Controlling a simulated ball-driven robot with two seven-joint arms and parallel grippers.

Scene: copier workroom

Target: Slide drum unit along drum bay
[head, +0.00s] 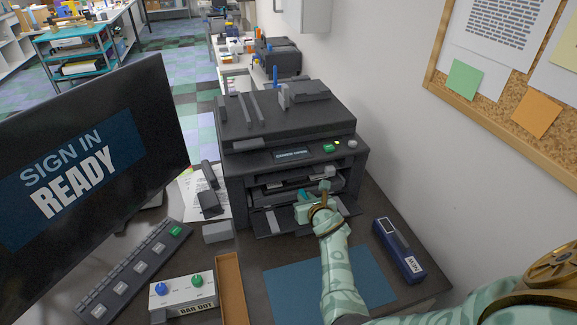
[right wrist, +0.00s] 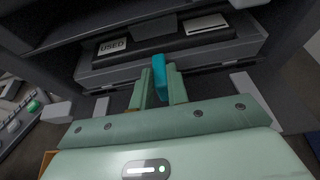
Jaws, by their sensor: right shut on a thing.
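The copier (head: 290,125) stands on the dark desk with its front open, showing the drum bay (head: 268,200). In the right wrist view the drum unit (right wrist: 168,45) is a long dark grey part with a "USED" label at its left, a pale label at its right and a blue-teal tab (right wrist: 159,66) at the front. My right gripper (right wrist: 161,88) is shut on this tab, one finger on each side. In the head view my right gripper (head: 308,205) reaches to the bay's opening and hides part of the drum unit. My left gripper is not in view.
A blue mat (head: 300,285) and a navy box-like item (head: 399,250) lie in front of the copier. A monitor (head: 90,150), a keyboard (head: 130,270) and a button box (head: 183,290) are at the left. The wall (head: 400,130) runs close on the right.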

